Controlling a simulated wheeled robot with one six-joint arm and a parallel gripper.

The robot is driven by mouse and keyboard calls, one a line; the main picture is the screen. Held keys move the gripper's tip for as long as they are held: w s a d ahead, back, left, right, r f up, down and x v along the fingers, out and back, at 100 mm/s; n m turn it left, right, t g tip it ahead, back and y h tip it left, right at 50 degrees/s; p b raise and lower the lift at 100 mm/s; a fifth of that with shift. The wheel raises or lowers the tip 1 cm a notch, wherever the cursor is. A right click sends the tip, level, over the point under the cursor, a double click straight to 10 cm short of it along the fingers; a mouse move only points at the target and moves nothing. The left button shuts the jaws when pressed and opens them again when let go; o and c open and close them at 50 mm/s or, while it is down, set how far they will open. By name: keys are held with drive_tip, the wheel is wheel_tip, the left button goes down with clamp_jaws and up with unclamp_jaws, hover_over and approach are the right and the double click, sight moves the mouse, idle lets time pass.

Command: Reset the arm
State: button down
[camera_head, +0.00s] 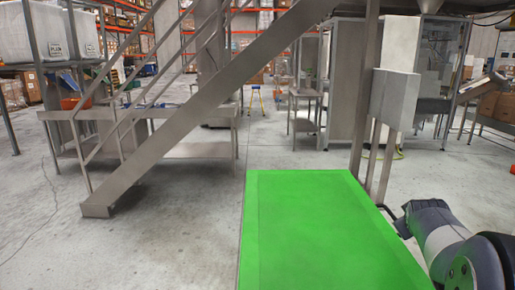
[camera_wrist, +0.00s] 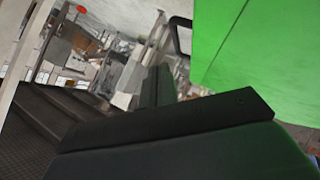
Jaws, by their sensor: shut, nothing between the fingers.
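My gripper (camera_wrist: 158,92) shows as dark, green-tinted fingers across the lower middle of the wrist view. It is shut with nothing held. The wrist view is tilted. In the head view my arm's grey and black links are at the lower right, beside the green surface, and the gripper itself cannot be made out there. The bright green flat surface (camera_head: 325,225) fills the lower middle of the head view and looks bare. It also shows at the upper right of the wrist view (camera_wrist: 275,50), apart from the fingers in the picture.
A metal staircase (camera_head: 190,120) slants across the left and centre. A steel post with a grey box (camera_head: 394,97) stands just behind the green surface. A steel bench (camera_head: 205,112) stands behind the stairs. Concrete floor (camera_head: 165,240) is clear at the lower left.

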sight(399, 240)
drive_tip(key=w+f, duration=0.1)
drive_tip(key=w+f+b, duration=0.1)
drive_tip(key=f, duration=0.1)
drive_tip(key=w+f+b, duration=0.1)
drive_tip(key=f, duration=0.1)
drive_tip(key=shift+w+d+f, duration=0.1)
drive_tip(key=shift+f, duration=0.05)
drive_tip(key=shift+f+b, duration=0.3)
drive_tip(key=shift+f, duration=0.45)
drive_tip(key=shift+a+r, duration=0.1)
drive_tip(key=shift+a, duration=0.1)
